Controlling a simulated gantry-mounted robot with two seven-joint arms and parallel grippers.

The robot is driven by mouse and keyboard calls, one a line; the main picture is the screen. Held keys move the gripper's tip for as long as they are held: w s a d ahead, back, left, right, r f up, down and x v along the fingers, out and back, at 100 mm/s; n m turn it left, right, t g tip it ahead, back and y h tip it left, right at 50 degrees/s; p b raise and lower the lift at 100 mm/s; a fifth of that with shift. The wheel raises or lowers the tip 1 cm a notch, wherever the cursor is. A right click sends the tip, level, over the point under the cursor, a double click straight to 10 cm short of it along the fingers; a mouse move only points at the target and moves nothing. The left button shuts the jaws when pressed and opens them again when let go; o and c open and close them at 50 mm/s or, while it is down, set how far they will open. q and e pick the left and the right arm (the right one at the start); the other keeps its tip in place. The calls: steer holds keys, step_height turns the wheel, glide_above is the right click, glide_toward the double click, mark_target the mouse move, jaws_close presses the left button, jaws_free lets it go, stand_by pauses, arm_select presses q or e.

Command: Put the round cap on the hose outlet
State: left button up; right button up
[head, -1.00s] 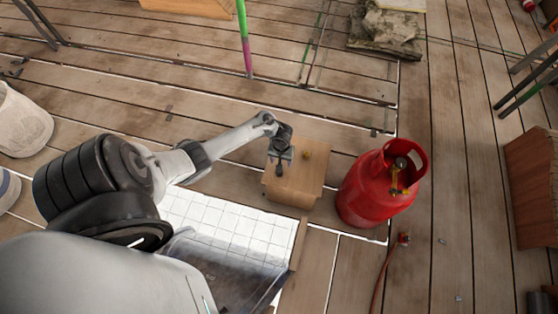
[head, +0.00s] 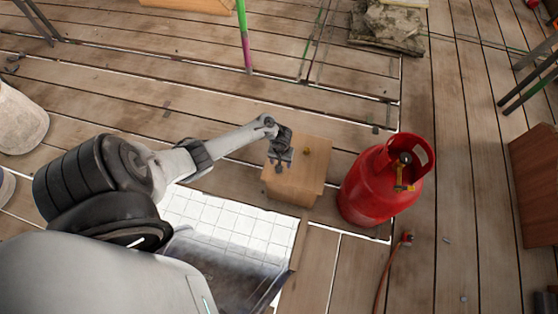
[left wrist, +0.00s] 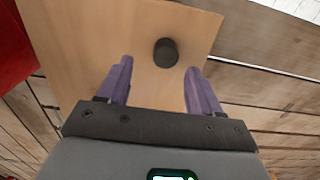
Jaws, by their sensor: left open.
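The round cap (left wrist: 166,52) is a short dark cylinder standing on a wooden block (left wrist: 125,35) in the left wrist view. My left gripper (left wrist: 159,70) is open over the block, its two purple fingers apart with the cap just beyond and between their tips. It does not hold the cap. In the head view the gripper (head: 281,160) is over the left part of the block (head: 303,180); I cannot clearly tell the cap from it there. The red gas cylinder (head: 375,185) stands right of the block, with brass-yellow valve parts (head: 402,187). I cannot make out the outlet exactly.
A small yellowish piece (head: 307,151) sits on the block. A hose with a red end fitting (head: 406,238) lies on the planks below the cylinder. White tiles (head: 235,220) lie left of the block. Open planks (head: 465,130) are right of the cylinder.

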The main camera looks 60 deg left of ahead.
arm_select(q)
steer(key=shift+s+a+f+b, duration=0.15)
steer(key=shift+s+f+b, duration=0.05)
steer(key=shift+f+b, duration=1.1)
steer(key=shift+s+a+f+b, duration=0.1)
steer(key=shift+s+f+b, duration=0.1)
steer(key=shift+f+b, duration=1)
steer(key=shift+f, duration=0.1)
steer(key=c, duration=1.1)
steer(key=shift+p, duration=0.4)
